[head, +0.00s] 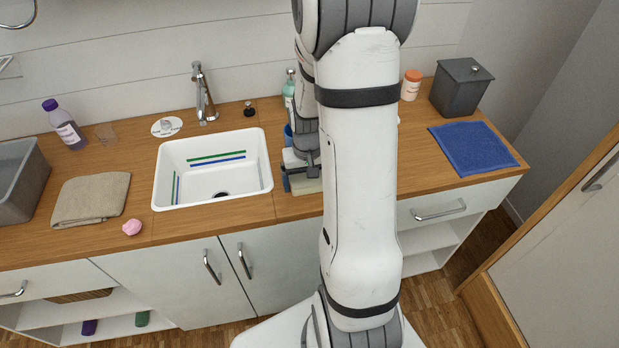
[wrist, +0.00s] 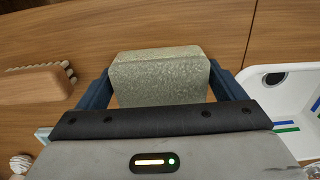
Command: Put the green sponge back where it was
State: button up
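The green sponge (wrist: 160,75), a pale grey-green block, is between the two dark blue fingers of my gripper (wrist: 159,70) in the wrist view. The fingers appear to press on its two sides. In the head view, the sponge (head: 306,187) shows as a pale block by the counter's front part, just right of the sink. My gripper (head: 300,172) is above it there, partly hidden by my arm. I cannot tell whether the sponge touches the counter.
The white sink (head: 163,190) is left of my gripper. A wooden brush (wrist: 35,85) lies on the counter in the wrist view. A soap bottle (head: 289,88) stands behind my gripper. A blue cloth (head: 473,148) and grey bin (head: 461,88) are at right. A pink item (head: 132,227) lies left.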

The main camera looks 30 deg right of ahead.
jog(key=shift+o, duration=1)
notch_tip(320, 180, up, 12)
jog(key=s+a+r+n+t, duration=0.2)
jog(key=s+a+r, duration=0.5)
jog(key=s+a, duration=0.4)
jog(key=shift+s+a+r+n+t, duration=0.4)
jog(key=shift+s+n, duration=0.2)
jog(key=shift+s, duration=0.1)
